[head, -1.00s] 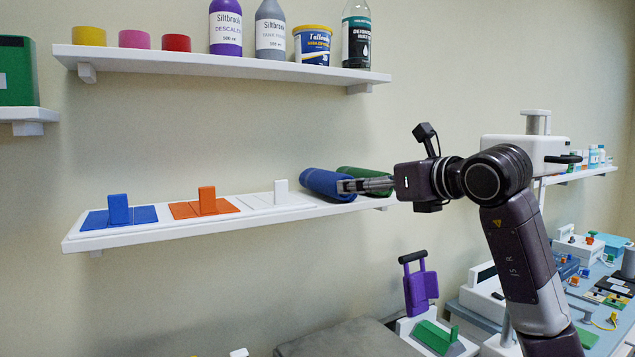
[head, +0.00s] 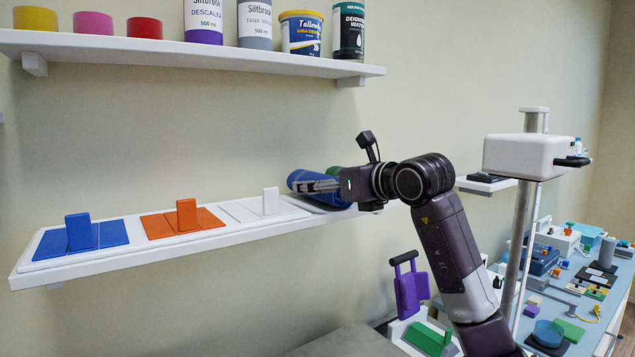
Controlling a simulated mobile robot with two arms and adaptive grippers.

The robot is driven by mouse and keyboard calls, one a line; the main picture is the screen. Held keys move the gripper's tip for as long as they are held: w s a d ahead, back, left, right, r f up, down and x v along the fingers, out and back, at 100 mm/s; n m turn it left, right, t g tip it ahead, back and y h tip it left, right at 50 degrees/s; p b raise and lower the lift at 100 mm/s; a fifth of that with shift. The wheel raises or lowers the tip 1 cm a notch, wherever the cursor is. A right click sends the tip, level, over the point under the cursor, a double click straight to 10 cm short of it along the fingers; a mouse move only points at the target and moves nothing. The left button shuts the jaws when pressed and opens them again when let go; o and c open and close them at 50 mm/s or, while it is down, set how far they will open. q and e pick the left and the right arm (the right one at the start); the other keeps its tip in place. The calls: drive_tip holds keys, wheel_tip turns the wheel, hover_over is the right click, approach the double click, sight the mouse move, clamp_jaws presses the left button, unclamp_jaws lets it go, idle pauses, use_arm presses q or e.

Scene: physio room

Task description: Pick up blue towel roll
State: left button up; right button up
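The blue towel roll (head: 303,176) lies at the right end of the lower white wall shelf (head: 150,252). My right gripper (head: 296,186) reaches in from the right, level with the roll, and its fingers overlap the roll in the picture. Blue shows above and below the fingers. The fingers are seen side-on, so their opening and any grip are unclear. A green roll (head: 333,170) sits behind, mostly hidden by the gripper and the blue roll. My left gripper is out of view.
Blue (head: 77,235), orange (head: 186,216) and white (head: 270,203) stands line the same shelf. An upper shelf (head: 200,54) with bottles and tubs hangs above. A purple item (head: 411,290) stands below, and a cluttered blue table (head: 600,320) is at right.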

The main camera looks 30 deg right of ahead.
drive_tip(key=shift+w+a, duration=0.1)
drive_tip(key=shift+w, duration=0.65)
drive_tip(key=shift+w+f, duration=0.2)
drive_tip(key=shift+w, duration=0.1)
drive_tip(key=c, duration=1.3)
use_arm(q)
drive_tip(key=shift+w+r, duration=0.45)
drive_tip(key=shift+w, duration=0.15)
use_arm(e)
drive_tip(key=shift+c, duration=0.2)
drive_tip(key=shift+r, duration=0.15)
